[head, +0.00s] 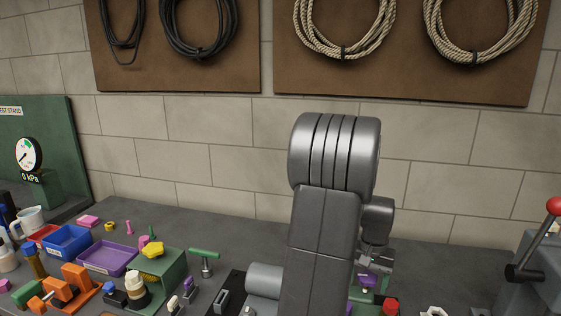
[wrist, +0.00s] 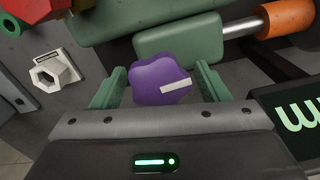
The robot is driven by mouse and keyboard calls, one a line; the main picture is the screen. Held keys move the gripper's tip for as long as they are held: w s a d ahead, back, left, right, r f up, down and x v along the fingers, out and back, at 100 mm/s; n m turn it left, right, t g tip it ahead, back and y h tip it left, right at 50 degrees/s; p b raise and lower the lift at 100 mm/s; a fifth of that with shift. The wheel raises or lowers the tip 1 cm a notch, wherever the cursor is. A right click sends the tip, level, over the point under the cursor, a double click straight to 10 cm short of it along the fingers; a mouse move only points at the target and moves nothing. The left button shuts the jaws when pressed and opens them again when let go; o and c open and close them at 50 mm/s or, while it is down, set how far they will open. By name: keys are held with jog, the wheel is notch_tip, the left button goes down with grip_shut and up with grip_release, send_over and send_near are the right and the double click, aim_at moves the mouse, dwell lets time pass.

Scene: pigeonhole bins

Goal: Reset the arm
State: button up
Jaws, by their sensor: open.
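My gripper (wrist: 161,68) is open, its two green fingers on either side of a purple lobed knob (wrist: 160,82) with a white stripe. I cannot tell whether either finger touches the knob. In the head view my gripper (head: 375,262) is low over the bench, right of my raised arm, and a bit of the purple knob (head: 368,281) shows just below it. My arm hides the middle of the bench.
A green block (wrist: 175,38) and an orange-ended rod (wrist: 287,18) lie close beyond the fingers. The grey bench (head: 235,227) has blue (head: 60,254) and purple trays (head: 104,273) at left. A red-knobbed lever (head: 533,240) stands at right.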

jog(key=m, duration=0.5)
jog(key=shift+s+d+m, duration=0.1)
jog(key=shift+m, duration=0.3)
jog(key=shift+d, duration=0.1)
